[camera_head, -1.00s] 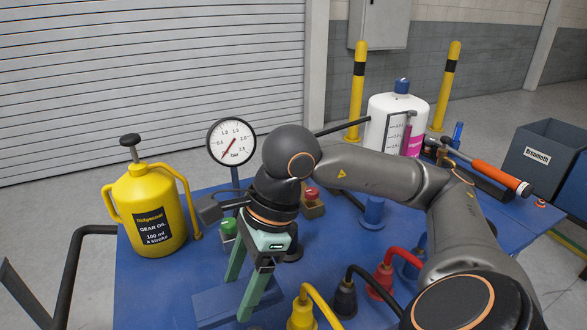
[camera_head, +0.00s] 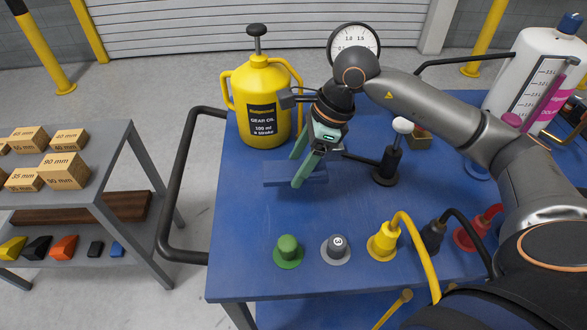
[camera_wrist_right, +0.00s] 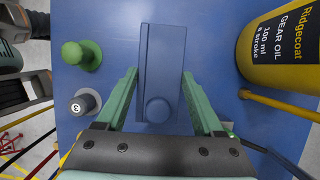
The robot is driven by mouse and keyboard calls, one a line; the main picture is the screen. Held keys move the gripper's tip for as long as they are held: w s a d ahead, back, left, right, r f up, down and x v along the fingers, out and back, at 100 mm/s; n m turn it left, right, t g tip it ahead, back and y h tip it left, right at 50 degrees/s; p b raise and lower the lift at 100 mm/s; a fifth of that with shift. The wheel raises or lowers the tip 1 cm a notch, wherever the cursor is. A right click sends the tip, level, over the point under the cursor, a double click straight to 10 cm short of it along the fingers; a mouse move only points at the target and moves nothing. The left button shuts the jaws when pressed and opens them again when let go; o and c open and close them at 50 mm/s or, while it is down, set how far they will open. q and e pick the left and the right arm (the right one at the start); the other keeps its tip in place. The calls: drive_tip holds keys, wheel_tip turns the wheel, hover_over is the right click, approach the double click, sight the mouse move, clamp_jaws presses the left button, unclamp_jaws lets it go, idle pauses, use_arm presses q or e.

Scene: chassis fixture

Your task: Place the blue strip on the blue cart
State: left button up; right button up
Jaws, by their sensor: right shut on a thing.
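The blue strip (camera_head: 316,173) is a flat blue bar at the far left part of the blue cart (camera_head: 235,270), in front of the yellow oil can. My right gripper (camera_head: 296,171) points down with its green fingers on the two long sides of the strip, shut on it. In the right wrist view the strip (camera_wrist_right: 160,60) lies between the fingers, with a round blue knob or disc near its close end. Whether the strip touches the cart top or hangs just above it I cannot tell.
The yellow oil can (camera_head: 262,100) stands just behind the strip. A green knob (camera_head: 288,250), a grey knob (camera_head: 336,248) and yellow, black and red plugs line the front. A shelf cart (camera_head: 110,185) with wooden blocks stands left. The cart's front left top is clear.

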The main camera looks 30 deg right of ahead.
sight(292, 165)
drive_tip(key=w+f, duration=0.1)
drive_tip(key=f, duration=0.1)
drive_tip(key=w+f, duration=0.2)
drive_tip(key=shift+w+d, duration=0.1)
drive_tip(key=shift+f+p, duration=0.45)
drive_tip(key=shift+f, duration=0.95)
drive_tip(key=shift+f, duration=0.1)
drive_tip(key=o, duration=1.4)
drive_tip(key=shift+r, duration=0.2)
drive_tip(key=b+v, duration=0.1)
drive_tip(key=v, duration=1.1)
